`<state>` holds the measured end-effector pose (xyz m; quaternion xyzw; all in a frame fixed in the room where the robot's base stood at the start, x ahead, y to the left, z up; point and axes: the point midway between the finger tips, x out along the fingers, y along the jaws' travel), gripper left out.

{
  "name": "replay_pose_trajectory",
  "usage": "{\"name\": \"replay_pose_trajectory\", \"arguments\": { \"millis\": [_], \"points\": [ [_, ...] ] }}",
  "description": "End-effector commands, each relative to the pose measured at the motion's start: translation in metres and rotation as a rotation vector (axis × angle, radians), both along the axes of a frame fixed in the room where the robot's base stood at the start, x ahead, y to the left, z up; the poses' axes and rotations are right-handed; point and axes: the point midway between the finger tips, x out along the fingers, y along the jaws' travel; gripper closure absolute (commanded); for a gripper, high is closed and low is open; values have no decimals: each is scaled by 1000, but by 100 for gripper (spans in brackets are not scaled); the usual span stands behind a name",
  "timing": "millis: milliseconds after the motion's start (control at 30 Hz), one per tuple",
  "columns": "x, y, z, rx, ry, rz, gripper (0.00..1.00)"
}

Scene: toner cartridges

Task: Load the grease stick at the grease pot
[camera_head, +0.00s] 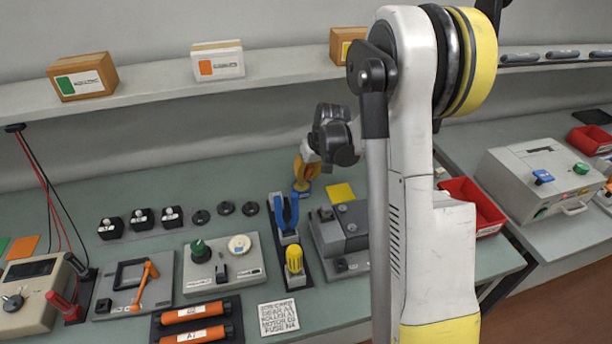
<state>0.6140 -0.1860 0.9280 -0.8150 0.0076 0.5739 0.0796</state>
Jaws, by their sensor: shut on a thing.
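My gripper (311,158) is small in the head view, pointing down over the back middle of the bench. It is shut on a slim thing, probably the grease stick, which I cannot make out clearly. Directly below it stands a small blue and yellow item (301,189), likely the grease pot. The gripper's tip is right at or just above this pot. I cannot tell whether the stick's end is inside it or touching it. My arm hides part of the bench to the right.
A tool stand (289,239) with blue-handled pliers and a yellow-handled tool is in front of the pot. A grey machine (345,232) and a yellow pad (340,193) are to the right. A red bin (473,203) lies beyond my arm.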

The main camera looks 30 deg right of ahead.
Motion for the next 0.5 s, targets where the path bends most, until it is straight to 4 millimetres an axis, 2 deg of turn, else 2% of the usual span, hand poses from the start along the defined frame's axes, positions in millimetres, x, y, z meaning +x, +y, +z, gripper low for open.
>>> {"name": "replay_pose_trajectory", "arguments": {
  "millis": [267,500],
  "points": [
    [0,0,2,0,1,0,100],
    [0,0,21,0,0,0,100]
  ]
}}
